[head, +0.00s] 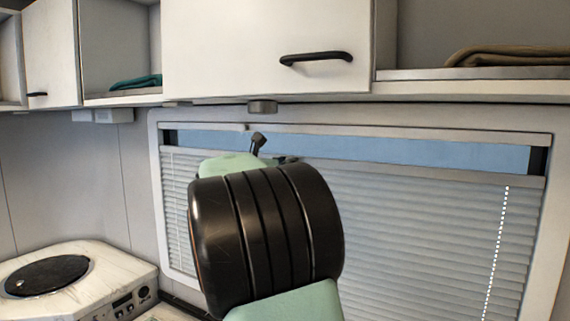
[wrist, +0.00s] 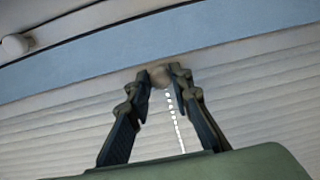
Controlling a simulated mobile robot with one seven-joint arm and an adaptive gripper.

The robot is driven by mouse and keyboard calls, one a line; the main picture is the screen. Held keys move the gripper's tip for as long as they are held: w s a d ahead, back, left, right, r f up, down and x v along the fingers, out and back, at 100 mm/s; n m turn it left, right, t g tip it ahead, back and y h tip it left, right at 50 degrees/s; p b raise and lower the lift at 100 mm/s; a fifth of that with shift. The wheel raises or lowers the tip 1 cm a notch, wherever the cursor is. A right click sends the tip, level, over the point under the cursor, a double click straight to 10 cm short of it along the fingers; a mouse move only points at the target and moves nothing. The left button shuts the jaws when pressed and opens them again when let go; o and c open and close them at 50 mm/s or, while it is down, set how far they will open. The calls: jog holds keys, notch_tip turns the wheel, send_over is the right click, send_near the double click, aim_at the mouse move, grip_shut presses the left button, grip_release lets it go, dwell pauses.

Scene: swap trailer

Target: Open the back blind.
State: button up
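The back blind (head: 420,225) is pleated and grey-white and covers most of the window in the head view. Its top rail (head: 440,175) sits a little below the window's top, with a strip of blue glass above. The pleats also fill the lower part of the wrist view (wrist: 70,120). In the wrist view my gripper (wrist: 161,73) has its two dark fingers close on either side of a small round knob (wrist: 160,77) at the blind's upper edge, and it looks shut on it. In the head view my arm hides the middle of the blind and most of the gripper.
White overhead cupboards (head: 240,45) run above the window, one with a black handle (head: 316,58). A small fitting (head: 262,107) hangs under them. A counter with a round black hob (head: 47,276) stands at lower left. A beaded white cord (head: 497,240) shows on the blind's right.

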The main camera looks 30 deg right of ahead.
grip_shut()
notch_tip(320, 180, down, 51)
jog(key=b, duration=3.6)
jog(key=shift+r, duration=0.2)
jog(key=o, duration=0.7)
grip_release()
jog(key=shift+c, duration=0.2)
jog(key=v, duration=1.2)
jog(key=shift+a, duration=0.1)
